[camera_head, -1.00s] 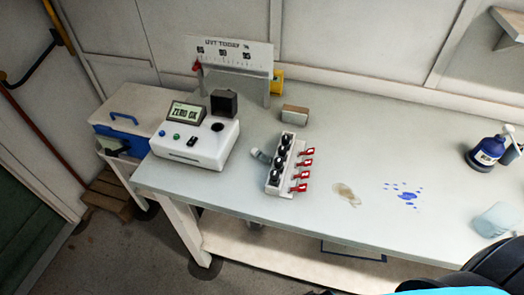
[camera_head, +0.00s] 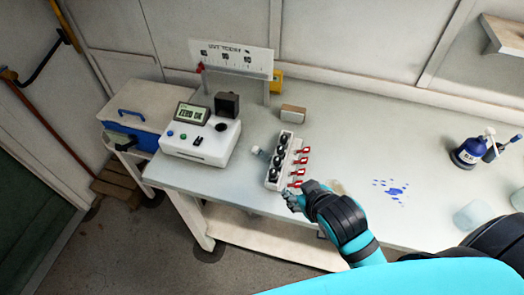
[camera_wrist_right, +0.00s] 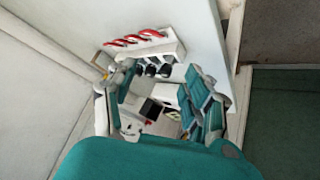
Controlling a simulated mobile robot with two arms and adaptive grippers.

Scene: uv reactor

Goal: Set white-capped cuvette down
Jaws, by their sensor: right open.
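The cuvette (camera_head: 260,153) lies on the bench against the left side of the white rack (camera_head: 272,178) in the head view. Its pale cap end points left, away from the rack. The rack holds several black-capped cuvettes in a row, with red tags along its right side. My right gripper (camera_head: 293,199) is in front of the rack's near right end, apart from the cuvette. In the right wrist view the right gripper (camera_wrist_right: 160,75) is open and empty, facing the rack (camera_wrist_right: 170,47). I cannot make out the white-capped cuvette there. My left gripper is out of view.
A white reading device (camera_head: 205,150) with a "ZERO OK" screen stands left of the rack. Behind are a white sign (camera_head: 235,57) and a small brown block (camera_head: 293,112).

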